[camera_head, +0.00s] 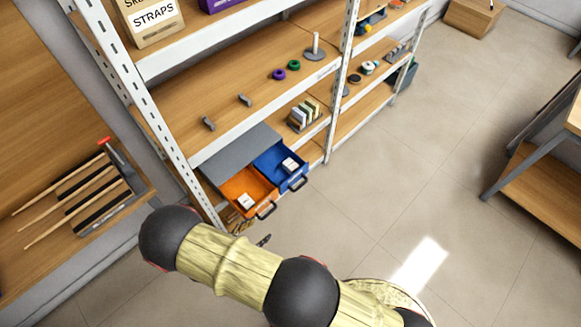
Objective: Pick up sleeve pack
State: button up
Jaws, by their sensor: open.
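Two small white packs lie in open drawers low on the shelf rack: one pack (246,202) in the orange drawer (236,186), the other pack (290,165) in the blue drawer (268,160). Either may be the sleeve pack; their labels are too small to read. My gripper (251,237) shows only in part beyond my yellow and black arm, just in front of the orange drawer. It is open and apart from both packs. Its rear part is hidden behind my arm.
The grey drawer cabinet (240,146) sits low in the rack, with both dark handles sticking out over the floor. A rack post (172,150) stands left of it. A bench with wooden sticks (70,205) is at left. Floor (390,170) to the right is clear.

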aim_at(289, 165)
jog(key=i, duration=1)
